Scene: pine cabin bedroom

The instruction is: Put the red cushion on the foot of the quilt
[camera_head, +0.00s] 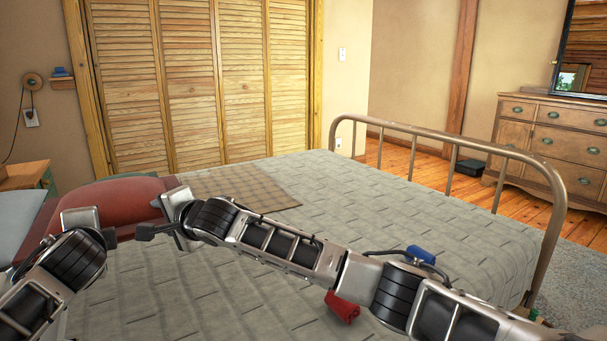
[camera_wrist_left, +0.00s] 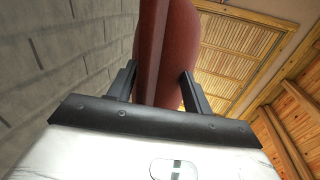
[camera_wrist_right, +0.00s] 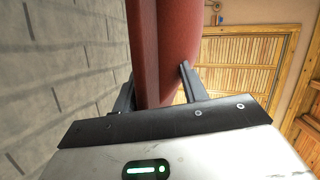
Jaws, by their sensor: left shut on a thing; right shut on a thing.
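The red cushion (camera_head: 105,196) is at the left of the head view, at the pillow end of the bed. The grey quilt (camera_head: 220,285) covers the bed, and its foot lies toward the metal rail at the right. My right gripper (camera_head: 152,230) is at the cushion's near right edge. The right wrist view shows its fingers (camera_wrist_right: 156,86) shut on the cushion (camera_wrist_right: 178,40). My left gripper's fingers (camera_wrist_left: 158,86) are shut on the cushion (camera_wrist_left: 172,45) in the left wrist view. In the head view, my arms hide part of the cushion's near side.
A metal footboard rail (camera_head: 430,138) closes the right end of the bed. A brown plaid blanket (camera_head: 235,187) lies flat on the quilt's far side. A pale pillow (camera_head: 18,218) is at the far left.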

